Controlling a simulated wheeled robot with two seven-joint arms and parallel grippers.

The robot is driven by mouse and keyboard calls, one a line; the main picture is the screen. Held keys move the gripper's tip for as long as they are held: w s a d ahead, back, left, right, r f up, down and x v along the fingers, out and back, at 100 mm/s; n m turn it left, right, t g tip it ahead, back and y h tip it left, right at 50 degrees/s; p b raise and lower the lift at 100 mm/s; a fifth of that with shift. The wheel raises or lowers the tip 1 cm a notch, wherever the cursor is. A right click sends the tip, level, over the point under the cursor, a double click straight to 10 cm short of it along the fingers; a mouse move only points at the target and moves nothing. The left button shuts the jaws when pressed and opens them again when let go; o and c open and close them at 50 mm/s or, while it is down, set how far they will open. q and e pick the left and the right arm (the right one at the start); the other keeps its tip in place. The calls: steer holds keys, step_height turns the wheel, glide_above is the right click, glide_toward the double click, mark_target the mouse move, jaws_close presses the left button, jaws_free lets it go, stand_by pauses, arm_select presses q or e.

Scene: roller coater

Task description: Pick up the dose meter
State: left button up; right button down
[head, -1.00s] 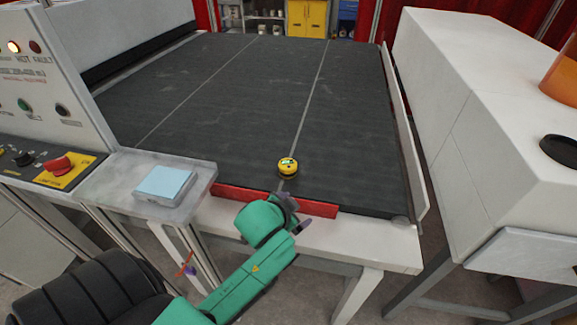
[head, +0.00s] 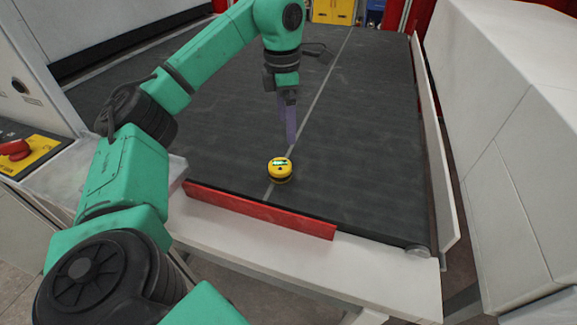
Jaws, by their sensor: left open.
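The dose meter (head: 280,170) is a small round yellow device with a black band and a small lit display. It lies on the dark conveyor belt near the red bar at the front edge. My left gripper (head: 291,140) points down over the belt, just behind the dose meter in the picture. Its purple-grey fingers are open, seen nearly edge-on, and hold nothing. Whether a fingertip touches the meter is hard to tell. My right gripper is out of view.
The red bar (head: 258,212) runs along the belt's (head: 355,150) front edge. A white machine housing (head: 510,140) stands at the right, behind a low side rail (head: 436,150). A control panel with a red button (head: 14,149) is at the left. The belt around the meter is clear.

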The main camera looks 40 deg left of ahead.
arm_select(q)
steer(key=a, duration=0.2)
steer(key=b, duration=0.4)
glide_above(281, 164)
step_height(281, 164, down, 5)
steer(key=shift+s+f, duration=0.1)
step_height(281, 164, down, 8)
steer(key=shift+r+p, duration=0.15)
steer(key=shift+p, duration=1.1)
steer(key=shift+f, duration=0.5)
jaws_close()
steer(key=r, duration=0.8)
steer(key=shift+w+r+b, duration=0.2)
steer(key=shift+r+b, duration=0.1)
steer(key=shift+b, duration=0.1)
step_height(281, 164, up, 12)
steer(key=p, duration=0.6)
steer(key=shift+f, duration=0.2)
